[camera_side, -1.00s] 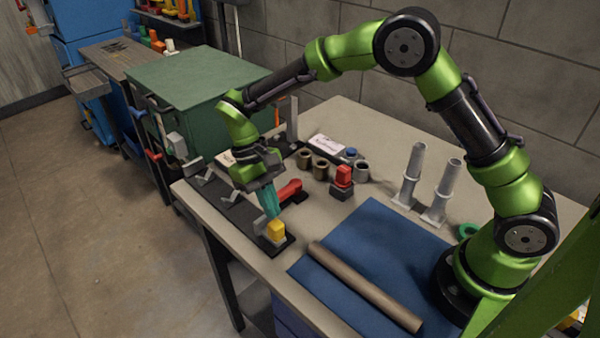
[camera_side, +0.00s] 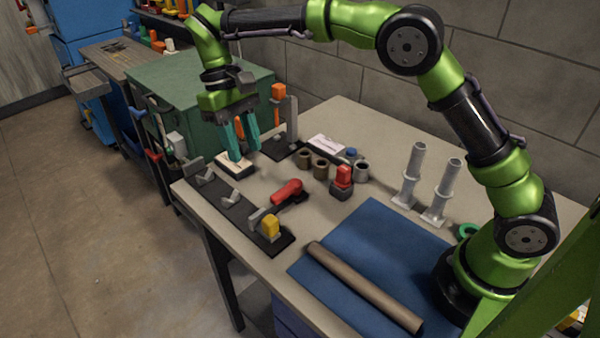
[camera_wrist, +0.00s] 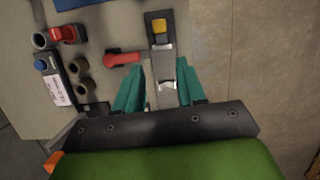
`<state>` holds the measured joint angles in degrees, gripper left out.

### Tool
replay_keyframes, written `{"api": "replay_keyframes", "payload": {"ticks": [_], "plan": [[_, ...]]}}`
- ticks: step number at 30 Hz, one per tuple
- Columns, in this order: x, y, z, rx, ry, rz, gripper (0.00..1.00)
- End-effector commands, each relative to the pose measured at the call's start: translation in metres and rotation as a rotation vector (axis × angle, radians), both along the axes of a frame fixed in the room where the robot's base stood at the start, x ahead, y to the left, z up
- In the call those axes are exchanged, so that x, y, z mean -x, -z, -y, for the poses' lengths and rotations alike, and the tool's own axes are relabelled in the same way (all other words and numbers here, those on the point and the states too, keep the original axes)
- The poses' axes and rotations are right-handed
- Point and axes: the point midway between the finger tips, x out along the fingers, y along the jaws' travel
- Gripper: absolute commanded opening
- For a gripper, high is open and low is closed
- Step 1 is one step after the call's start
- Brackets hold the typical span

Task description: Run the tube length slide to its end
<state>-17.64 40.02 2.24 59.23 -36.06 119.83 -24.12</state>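A dark rail (camera_side: 215,193) with grey V-shaped rests lies along the left edge of the table. A yellow block (camera_side: 270,227) sits at its near end beside a grey plate; the yellow block also shows at the top of the wrist view (camera_wrist: 160,27). A red handle (camera_side: 287,191) lies beside the rail. Which part is the tube length slide is not clear. My gripper (camera_side: 240,155) points down, open and empty, over a pale-topped block (camera_side: 233,166) near the rail's far end. In the wrist view, its teal fingers (camera_wrist: 160,85) are apart, with the rail between and beyond them.
A brown tube (camera_side: 365,288) lies on the blue mat (camera_side: 400,240). Short brown cups (camera_side: 312,165), a red-topped block (camera_side: 342,182) and grey stands (camera_side: 410,175) stand farther right.

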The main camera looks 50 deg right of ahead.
Motion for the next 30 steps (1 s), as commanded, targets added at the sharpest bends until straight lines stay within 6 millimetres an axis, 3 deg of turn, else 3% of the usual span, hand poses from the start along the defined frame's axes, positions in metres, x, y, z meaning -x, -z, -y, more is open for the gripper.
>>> {"api": "replay_keyframes", "payload": {"ticks": [1,4,10,20,30], "plan": [[0.014,-0.013,-0.002,-0.001,-0.018,0.034,0.47],[0.038,-0.024,-0.004,0.006,-0.037,0.114,0.55],[0.069,-0.016,-0.003,0.011,-0.008,0.250,0.55],[0.064,0.015,-0.002,0.017,0.050,0.300,0.55],[0.065,0.086,-0.002,0.017,0.047,0.299,0.55]]}}
